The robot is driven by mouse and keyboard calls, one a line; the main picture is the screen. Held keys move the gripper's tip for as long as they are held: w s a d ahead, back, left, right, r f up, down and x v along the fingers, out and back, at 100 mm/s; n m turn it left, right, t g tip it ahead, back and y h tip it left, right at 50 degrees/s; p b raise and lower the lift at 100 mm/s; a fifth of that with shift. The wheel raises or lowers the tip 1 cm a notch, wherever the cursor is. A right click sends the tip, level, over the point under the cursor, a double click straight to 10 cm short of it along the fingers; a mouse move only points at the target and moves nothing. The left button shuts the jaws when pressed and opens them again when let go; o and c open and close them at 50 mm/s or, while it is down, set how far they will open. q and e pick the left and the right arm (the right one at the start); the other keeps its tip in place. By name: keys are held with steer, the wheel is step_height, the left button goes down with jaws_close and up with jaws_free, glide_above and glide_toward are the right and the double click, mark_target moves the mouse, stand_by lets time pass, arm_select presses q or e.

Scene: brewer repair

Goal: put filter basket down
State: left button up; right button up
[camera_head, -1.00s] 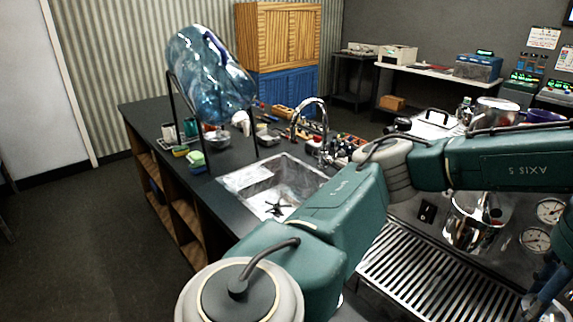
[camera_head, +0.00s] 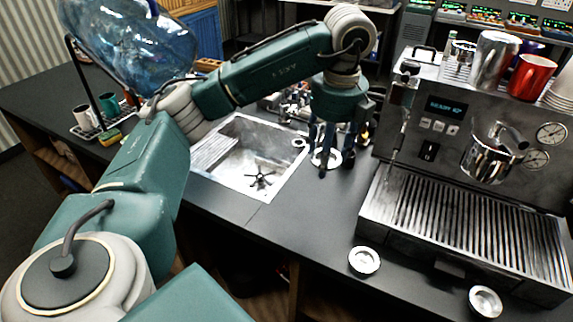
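My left gripper (camera_head: 329,158) points down over the dark counter, just right of the sink. Its dark fingers overlap a small round pale metal piece (camera_head: 333,162), which looks like a filter basket. Fingers cover part of it, so I cannot tell whether they grip it or whether it rests on the counter. A similar round metal basket (camera_head: 364,260) lies on the counter in front of the espresso machine. Another one (camera_head: 485,302) lies near the front edge at the lower right. My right gripper is not in view.
The espresso machine (camera_head: 440,148) with its slotted drip tray (camera_head: 470,225) stands at the right. The sink (camera_head: 225,178) is left of my gripper. The counter (camera_head: 300,225) between sink and machine is clear.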

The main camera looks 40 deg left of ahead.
arm_select(q)
steer(key=shift+s+a+f, duration=0.3)
steer(key=shift+a+f, duration=0.25)
steer(key=shift+a, duration=0.1)
step_height(320, 180, down, 6)
steer(key=p, duration=0.2)
glide_above(313, 221)
step_height(313, 221, down, 8)
steer(key=shift+w+d+f, duration=0.1)
steer(key=shift+f, duration=0.25)
step_height(313, 221, down, 3)
steer(key=shift+f+p, duration=0.2)
steer(key=shift+p, duration=0.55)
steer(key=shift+f, duration=0.4)
steer(key=shift+w+f, duration=0.1)
steer(key=shift+f+b, duration=0.25)
steer(key=shift+b, duration=0.05)
steer(key=shift+s+d+f+b, duration=0.15)
steer(key=shift+s+f+b, duration=0.15)
steer(key=shift+s+f, duration=0.1)
steer(key=o, duration=0.9)
steer(key=shift+o, duration=1)
steer(key=shift+w+f, duration=0.15)
steer(key=shift+w, duration=0.05)
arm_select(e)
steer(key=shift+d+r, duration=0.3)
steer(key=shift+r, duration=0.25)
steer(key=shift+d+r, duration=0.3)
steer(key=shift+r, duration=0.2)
